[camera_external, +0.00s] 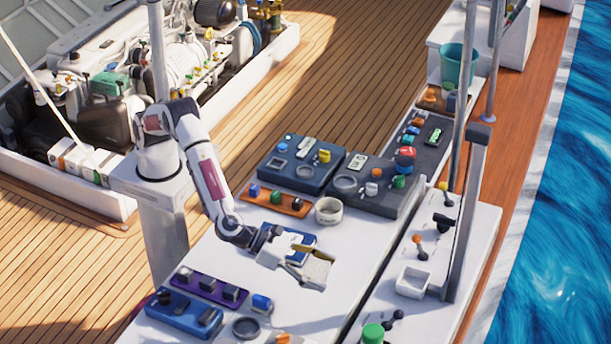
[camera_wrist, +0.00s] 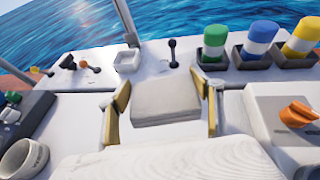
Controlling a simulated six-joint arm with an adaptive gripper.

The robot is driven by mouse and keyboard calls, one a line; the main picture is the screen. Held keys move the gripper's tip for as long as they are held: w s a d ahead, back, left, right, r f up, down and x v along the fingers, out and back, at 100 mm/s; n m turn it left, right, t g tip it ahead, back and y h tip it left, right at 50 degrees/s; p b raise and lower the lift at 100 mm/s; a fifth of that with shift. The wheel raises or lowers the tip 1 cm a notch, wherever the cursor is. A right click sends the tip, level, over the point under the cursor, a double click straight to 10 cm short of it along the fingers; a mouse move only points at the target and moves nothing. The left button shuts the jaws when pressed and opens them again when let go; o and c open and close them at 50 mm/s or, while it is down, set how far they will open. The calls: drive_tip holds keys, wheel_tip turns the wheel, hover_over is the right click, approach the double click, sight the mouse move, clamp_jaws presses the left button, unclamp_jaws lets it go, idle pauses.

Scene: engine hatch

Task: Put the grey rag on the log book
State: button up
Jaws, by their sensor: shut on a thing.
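My gripper (camera_external: 312,262) is shut on the grey rag (camera_external: 317,272), a flat folded pad. In the wrist view the rag (camera_wrist: 167,103) sits between the yellow fingers (camera_wrist: 163,106), above the white console top. A flat blue thing (camera_external: 300,240), possibly the log book, lies on the console just behind my gripper in the external view. It is partly hidden by my gripper and cannot be made out in the wrist view. I cannot tell the exact height of the rag above the console.
A white round cup (camera_external: 328,210) stands behind my gripper. Blue and grey control panels (camera_external: 302,171) with knobs lie farther back, and more panels (camera_external: 184,312) at the front left. A white square bin (camera_external: 412,282) stands to the right.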

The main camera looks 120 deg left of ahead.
sight(314, 270)
drive_tip(key=shift+d+r, duration=0.25)
drive_tip(key=shift+r, duration=0.2)
drive_tip(key=shift+s+r, duration=0.95)
drive_tip(key=shift+r, duration=0.15)
drive_tip(key=s+a, duration=0.2)
drive_tip(key=shift+s+r+n+y, duration=0.35)
drive_tip(key=shift+n+y, duration=0.05)
drive_tip(key=s+a+n+g+y, duration=0.3)
drive_tip(key=s+a+n+y, duration=0.3)
drive_tip(key=s+a, duration=0.8)
drive_tip(key=shift+a+f+g, duration=0.4)
drive_tip(key=shift+a, duration=0.25)
drive_tip(key=shift+f, duration=3.15)
drive_tip(key=shift+f, duration=0.15)
